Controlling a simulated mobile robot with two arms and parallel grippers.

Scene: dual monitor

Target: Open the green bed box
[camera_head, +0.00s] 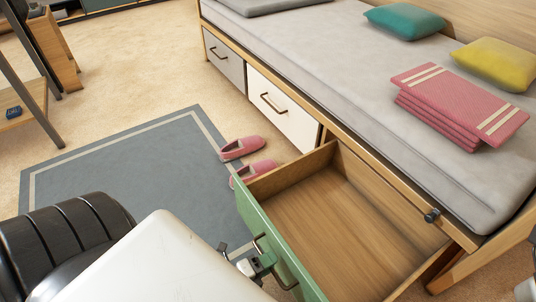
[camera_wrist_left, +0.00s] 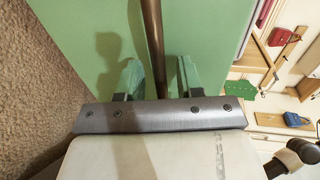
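The green bed box (camera_head: 262,240) is a drawer pulled out from under the bed, and its empty wooden inside (camera_head: 340,225) shows. Its bar handle (camera_head: 261,247) is on the green front. My left gripper (camera_head: 258,263) is at this front, by the handle. In the left wrist view the handle bar (camera_wrist_left: 152,30) runs between the two fingers of my left gripper (camera_wrist_left: 160,78), with a gap visible on each side, so it looks open around the bar. My right gripper does not show.
The bed (camera_head: 310,50) has a grey mattress, cushions and folded pink cloth (camera_head: 455,100). Other drawers, white (camera_head: 285,108) and grey (camera_head: 224,58), are shut. Pink slippers (camera_head: 240,148) lie on the rug (camera_head: 120,160) beside the green box.

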